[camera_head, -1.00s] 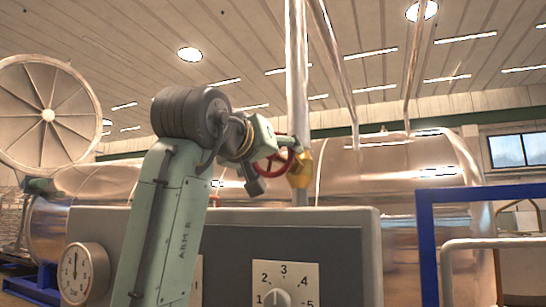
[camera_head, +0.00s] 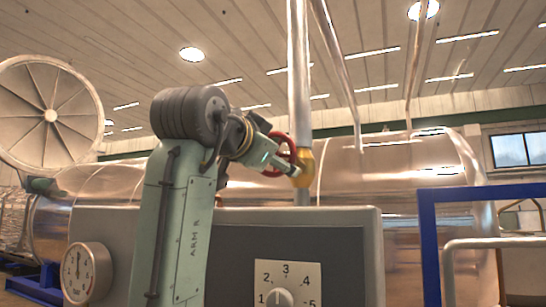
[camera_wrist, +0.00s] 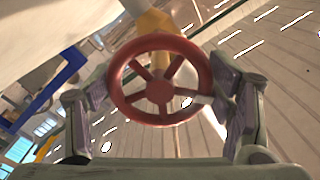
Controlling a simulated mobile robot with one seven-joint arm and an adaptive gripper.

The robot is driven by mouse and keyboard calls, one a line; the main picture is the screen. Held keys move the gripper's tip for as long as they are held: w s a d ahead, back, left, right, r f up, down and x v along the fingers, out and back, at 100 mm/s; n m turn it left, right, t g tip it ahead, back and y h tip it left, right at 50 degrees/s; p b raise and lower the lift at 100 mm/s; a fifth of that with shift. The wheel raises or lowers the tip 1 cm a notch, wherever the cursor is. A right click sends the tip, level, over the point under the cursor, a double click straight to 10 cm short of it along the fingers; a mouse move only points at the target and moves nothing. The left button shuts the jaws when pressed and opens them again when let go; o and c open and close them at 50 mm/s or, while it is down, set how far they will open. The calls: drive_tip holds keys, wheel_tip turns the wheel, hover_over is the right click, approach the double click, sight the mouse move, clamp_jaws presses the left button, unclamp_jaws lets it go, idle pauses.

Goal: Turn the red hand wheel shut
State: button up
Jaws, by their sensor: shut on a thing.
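The red hand wheel (camera_head: 283,143) sits on a yellow valve body (camera_head: 305,165) on the vertical pipe. My gripper (camera_head: 283,163) is at the wheel, on its left side in the head view, and partly hides it. In the wrist view the wheel (camera_wrist: 160,121) faces me, with its round rim, spokes and hub showing. My gripper's two fingers (camera_wrist: 161,92) press on opposite sides of the rim, left and right. The yellow valve body (camera_wrist: 152,24) is behind the wheel. How far the valve is turned cannot be told.
A shiny vertical pipe (camera_head: 299,75) rises from the valve. A grey console (camera_head: 345,240) with a numbered dial (camera_head: 284,297) and a round gauge (camera_head: 87,273) stands in front. A blue frame (camera_head: 426,250) is at right. A large metal tank (camera_head: 395,180) lies behind.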

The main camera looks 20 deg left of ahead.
drive_tip(key=m, duration=0.4)
drive_tip(key=shift+r+m, duration=0.1)
drive_tip(key=shift+m, duration=0.2)
drive_tip(key=shift+a+m, duration=0.1)
drive_tip(key=shift+m, duration=1.7)
drive_tip(key=o, duration=1.1)
drive_tip(key=shift+o, duration=0.2)
drive_tip(key=s, duration=1.2)
drive_tip(key=shift+a, duration=0.2)
